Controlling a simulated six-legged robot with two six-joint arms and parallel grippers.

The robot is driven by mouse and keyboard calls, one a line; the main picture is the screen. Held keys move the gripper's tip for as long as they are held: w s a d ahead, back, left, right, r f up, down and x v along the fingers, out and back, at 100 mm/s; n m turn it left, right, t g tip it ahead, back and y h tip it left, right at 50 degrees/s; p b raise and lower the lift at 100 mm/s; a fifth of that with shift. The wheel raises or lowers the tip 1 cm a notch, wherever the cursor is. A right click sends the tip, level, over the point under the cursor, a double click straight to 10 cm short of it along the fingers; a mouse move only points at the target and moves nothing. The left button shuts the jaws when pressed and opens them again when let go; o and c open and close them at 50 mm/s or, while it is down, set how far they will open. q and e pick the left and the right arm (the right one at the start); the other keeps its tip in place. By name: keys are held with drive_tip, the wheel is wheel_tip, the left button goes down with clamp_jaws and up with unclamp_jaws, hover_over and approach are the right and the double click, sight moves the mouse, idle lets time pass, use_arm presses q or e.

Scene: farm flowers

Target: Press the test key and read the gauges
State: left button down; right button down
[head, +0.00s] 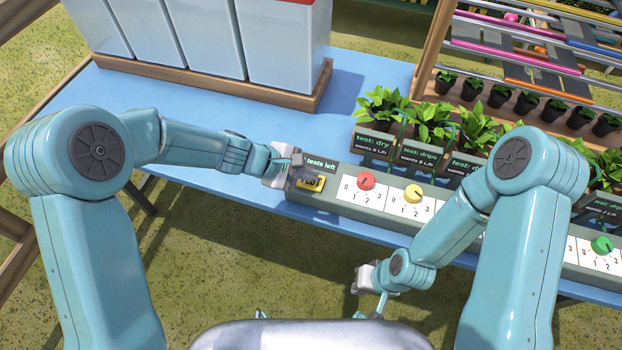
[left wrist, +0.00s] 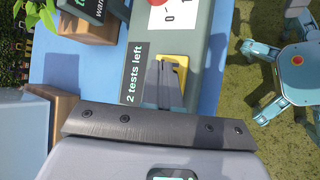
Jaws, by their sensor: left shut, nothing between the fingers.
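The grey gauge panel (head: 335,205) runs along the table's front edge. Its yellow test key (head: 312,185) is at the left end; the key (left wrist: 183,68) also shows in the left wrist view. The label beside it (left wrist: 135,55) reads "2 tests left". My left gripper (head: 297,160) is shut and empty; its fingertips (left wrist: 163,68) overlap the key in the wrist view. I cannot tell whether they touch it. A red dial (head: 367,181), a yellow dial (head: 413,194) and a green dial (head: 601,245) show on 0-to-3 scales. My right arm hides part of the panel.
Potted plants in wooden boxes with signs (head: 374,143) stand behind the panel. Large pale bins (head: 210,40) stand on a wooden tray at the back left. A rack with small pots (head: 525,102) is at the right. My right gripper (head: 372,305) hangs over the grass.

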sight(307, 182)
use_arm(q)
drive_tip(key=shift+f+b, duration=0.55)
drive_tip(key=shift+b, duration=0.05)
idle(0.5)
drive_tip(key=shift+r, duration=0.1)
drive_tip(key=shift+r+p, duration=0.7)
drive_tip(key=shift+r, duration=0.15)
wheel_tip(307, 182, up, 5)
drive_tip(key=p, duration=0.4)
idle(0.8)
